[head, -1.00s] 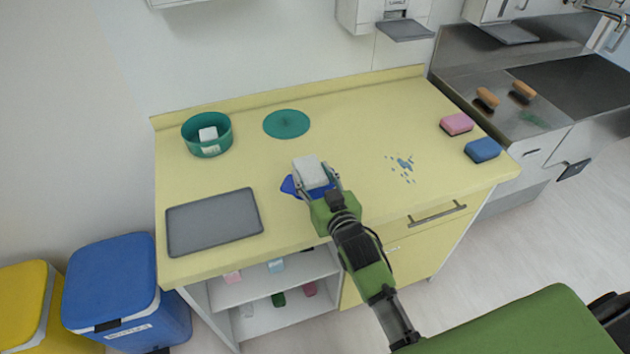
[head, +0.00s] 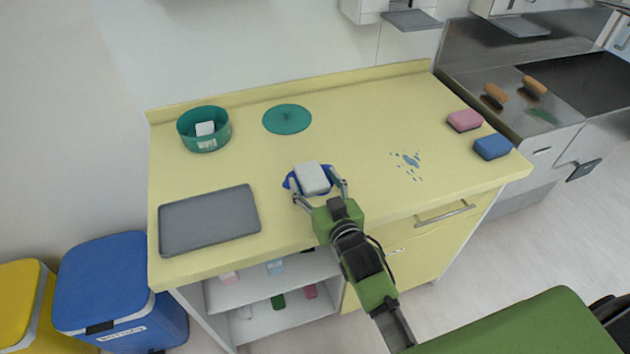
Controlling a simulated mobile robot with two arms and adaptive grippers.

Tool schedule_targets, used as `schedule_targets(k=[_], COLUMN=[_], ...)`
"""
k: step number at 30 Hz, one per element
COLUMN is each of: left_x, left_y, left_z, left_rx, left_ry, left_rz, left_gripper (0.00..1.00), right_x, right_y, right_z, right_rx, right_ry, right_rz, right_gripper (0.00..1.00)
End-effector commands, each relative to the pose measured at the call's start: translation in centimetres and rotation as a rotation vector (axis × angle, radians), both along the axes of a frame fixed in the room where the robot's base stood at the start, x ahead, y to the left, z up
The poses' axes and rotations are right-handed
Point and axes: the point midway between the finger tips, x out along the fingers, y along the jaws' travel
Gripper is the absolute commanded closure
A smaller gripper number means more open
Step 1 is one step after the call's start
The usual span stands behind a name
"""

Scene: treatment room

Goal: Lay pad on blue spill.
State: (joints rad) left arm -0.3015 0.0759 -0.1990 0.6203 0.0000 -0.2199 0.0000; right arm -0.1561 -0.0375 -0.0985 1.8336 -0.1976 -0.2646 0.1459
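The white pad (head: 313,178) lies on a dark blue patch (head: 290,183), the blue spill, near the front middle of the yellow counter. The pad covers the middle of the patch, and blue shows around its edges. My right gripper (head: 320,191) is just in front of the pad, with its fingers spread apart on either side at the pad's near end. It looks open. A scatter of lighter blue drops (head: 407,162) lies farther right on the counter. My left gripper is not in view.
On the counter (head: 360,115) are a green tub (head: 190,131) with a white item inside, a green disc (head: 287,119), a grey tray (head: 209,220), a pink sponge (head: 464,121) and a blue sponge (head: 492,147). The counter between disc and sponges is clear.

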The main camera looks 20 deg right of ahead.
Motion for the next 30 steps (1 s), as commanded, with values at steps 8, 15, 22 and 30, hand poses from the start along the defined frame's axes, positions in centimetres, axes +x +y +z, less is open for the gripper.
schedule_targets(k=[8,15,22,30], left_x=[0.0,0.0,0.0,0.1], left_y=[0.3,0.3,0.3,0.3], left_z=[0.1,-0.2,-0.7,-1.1], left_rx=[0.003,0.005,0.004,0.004], left_ry=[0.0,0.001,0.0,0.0], left_rz=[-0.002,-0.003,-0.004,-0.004], left_gripper=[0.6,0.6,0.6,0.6], right_x=[0.0,-2.6,-7.2,-10.9], right_y=[0.0,-0.1,-0.3,-0.5], right_z=[0.3,0.6,1.2,1.9], right_rx=[0.0,0.0,0.001,-0.001], right_ry=[-0.002,0.001,0.002,0.001], right_rz=[0.0,0.0,0.001,0.001], right_gripper=[0.38,0.38,0.38,0.38])
